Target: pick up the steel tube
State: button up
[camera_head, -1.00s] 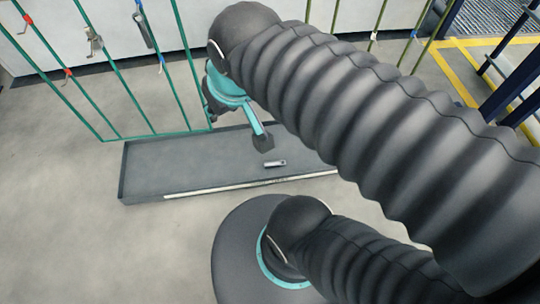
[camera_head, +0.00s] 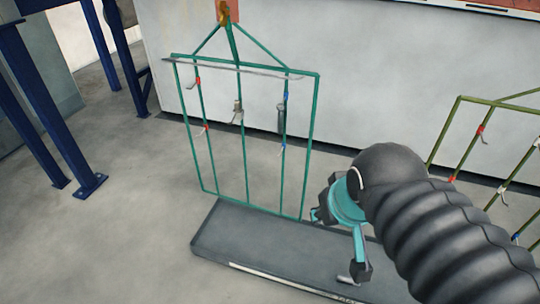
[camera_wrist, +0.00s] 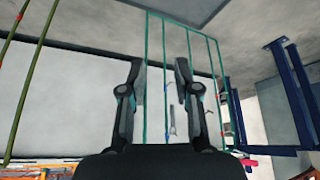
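A dark grey tube-shaped part (camera_head: 281,118), which looks like the steel tube, hangs upright on the green rack (camera_head: 317,130), on a bar to the right of its middle. In the wrist view a slim grey part (camera_wrist: 172,121) shows beyond my fingers, apart from them. It looks like the same part. My gripper (camera_wrist: 160,66) is open, with nothing held between its fingers. In the head view my gripper (camera_head: 316,214) is small and partly hidden, beside the rack's lower right corner.
The long grey tray (camera_head: 235,240) lies on the floor below the rack. The rack also carries a metal bracket (camera_head: 238,112) and red and blue clips. An olive rack (camera_head: 447,130) stands at right, blue posts (camera_head: 50,110) at left. A pale wall is behind.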

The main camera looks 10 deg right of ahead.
aim_at(341, 278)
jog(key=k, duration=0.5)
jog(key=u, duration=1.85)
jog(key=i, duration=1.55)
jog(key=z, duration=2.9)
